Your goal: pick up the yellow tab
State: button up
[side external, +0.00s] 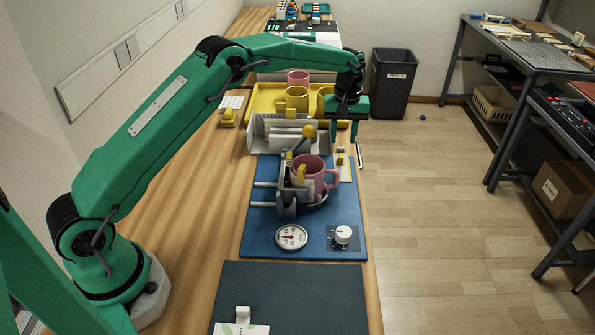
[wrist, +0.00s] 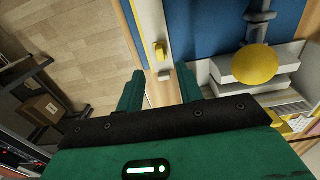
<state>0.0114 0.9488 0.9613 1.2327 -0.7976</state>
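A small yellow tab (side external: 340,159) lies on a narrow cream strip (side external: 346,174) at the right edge of the table, behind the press. In the wrist view the yellow tab (wrist: 159,51) shows just beyond my fingertips, roughly in line with the space between them. A small pale block (wrist: 164,74) sits near it. My gripper (side external: 346,143) is above the strip, pointing down. In the wrist view my gripper (wrist: 161,78) is open with nothing between its fingers. I cannot tell its exact height over the tab.
A pink mug (side external: 310,171) sits in the press on the blue mat (side external: 262,230). A yellow tray (side external: 262,99) with mugs is behind.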

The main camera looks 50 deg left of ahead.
aim_at(341, 155)
jog(key=shift+f, duration=0.5)
jog(key=shift+f, duration=2.6)
grip_shut()
